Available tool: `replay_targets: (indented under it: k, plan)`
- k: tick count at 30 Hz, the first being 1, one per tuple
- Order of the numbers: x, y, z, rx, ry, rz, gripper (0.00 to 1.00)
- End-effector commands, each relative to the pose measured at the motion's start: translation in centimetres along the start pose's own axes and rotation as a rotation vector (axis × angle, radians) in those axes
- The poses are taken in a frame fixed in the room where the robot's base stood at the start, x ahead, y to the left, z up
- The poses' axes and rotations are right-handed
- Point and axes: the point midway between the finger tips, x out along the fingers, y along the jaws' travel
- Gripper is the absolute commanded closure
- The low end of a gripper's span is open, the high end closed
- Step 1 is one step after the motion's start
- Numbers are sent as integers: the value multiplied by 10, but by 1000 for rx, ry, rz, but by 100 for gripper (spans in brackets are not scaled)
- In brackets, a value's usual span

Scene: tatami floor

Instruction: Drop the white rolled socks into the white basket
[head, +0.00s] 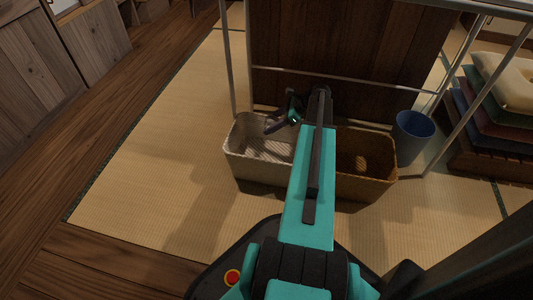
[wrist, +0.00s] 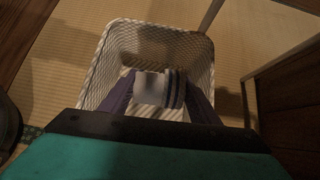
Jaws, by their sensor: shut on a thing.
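The white basket (head: 258,172) stands on the tatami, left of my arm in the head view. It fills the middle of the wrist view (wrist: 108,57). My gripper (head: 275,126) is over the basket's far right part. In the wrist view my gripper (wrist: 157,92) is shut on the white rolled socks (wrist: 150,88), which show dark bands on their right side. The socks appear within the basket's outline, over its floor. Their height above that floor is hard to tell. The socks cannot be made out in the head view.
A brown basket (head: 372,189) stands right of the white one, partly behind my arm. A blue bin (head: 413,134) is farther right, near stacked cushions (head: 490,120). A metal rack frame (head: 340,81) and dark wooden panel stand behind. Tatami on the left (head: 150,150) is clear.

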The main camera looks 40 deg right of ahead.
Motion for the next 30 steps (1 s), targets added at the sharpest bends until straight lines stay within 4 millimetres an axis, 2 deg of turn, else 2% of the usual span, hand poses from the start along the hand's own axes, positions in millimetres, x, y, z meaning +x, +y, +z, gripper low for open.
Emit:
replay_targets:
  k: [2,3,6,7,20,26,30]
  plan:
    - [0,0,0,0,0,0,65]
    - [0,0,0,0,0,0,41]
    - [0,0,0,0,0,0,24]
    - [0,0,0,0,0,0,22]
    - [-5,0,0,0,0,-1,22]
    - [-22,0,2,0,0,-1,22]
    - [-41,-1,2,2,0,-2,22]
